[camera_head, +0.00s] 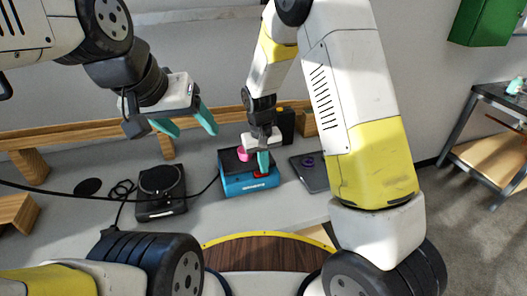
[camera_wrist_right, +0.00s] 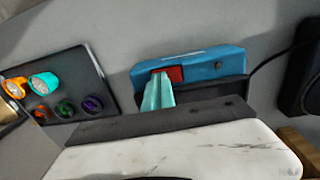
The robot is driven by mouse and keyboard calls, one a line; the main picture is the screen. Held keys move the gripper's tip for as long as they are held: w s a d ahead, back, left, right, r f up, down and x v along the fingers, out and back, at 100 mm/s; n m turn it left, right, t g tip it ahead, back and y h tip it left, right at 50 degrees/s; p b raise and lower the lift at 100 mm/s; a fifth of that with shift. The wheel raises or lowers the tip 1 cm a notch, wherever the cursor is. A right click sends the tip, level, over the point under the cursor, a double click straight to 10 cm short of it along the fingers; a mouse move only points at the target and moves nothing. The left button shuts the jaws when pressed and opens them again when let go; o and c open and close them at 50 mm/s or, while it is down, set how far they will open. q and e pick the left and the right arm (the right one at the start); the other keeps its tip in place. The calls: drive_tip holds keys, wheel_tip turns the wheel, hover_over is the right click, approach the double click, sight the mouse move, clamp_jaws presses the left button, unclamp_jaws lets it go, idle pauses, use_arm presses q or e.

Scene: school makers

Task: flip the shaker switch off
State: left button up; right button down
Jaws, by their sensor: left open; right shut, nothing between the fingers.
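The shaker (camera_head: 235,187) is a blue box with a dark top, standing on the grey table. It also shows in the right wrist view (camera_wrist_right: 215,62). Its red switch (camera_wrist_right: 176,73) is on the blue front; a little of it shows in the head view (camera_head: 260,175). My right gripper (camera_head: 263,168) is shut and empty, pointing down at the switch. In the wrist view its teal fingertips (camera_wrist_right: 158,92) overlap the switch's left part; I cannot tell whether they touch it or which way it is tipped. My left gripper (camera_head: 188,124) is open and empty, raised behind and left of the shaker.
A black device with a round plate (camera_head: 161,190) stands left of the shaker, with a cable running past. A dark tray (camera_head: 323,178) lies to the right; the wrist view shows several coloured caps or tubes on it. A pink object (camera_head: 243,154) is at the shaker's top.

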sight(256, 173)
drive_tip(key=shift+s+f, duration=0.15)
drive_tip(key=shift+f, duration=0.15)
drive_tip(key=shift+s+a+r, duration=0.1)
drive_tip(key=shift+s+a, duration=0.15)
drive_tip(key=shift+a, duration=0.55)
drive_tip(key=shift+r, duration=0.25)
use_arm(q)
drive_tip(key=shift+s+a, duration=0.25)
drive_tip(key=shift+a, duration=0.3)
use_arm(e)
wheel_tip(256, 173, up, 14)
drive_tip(key=shift+a, duration=0.4)
drive_tip(key=shift+f, duration=0.1)
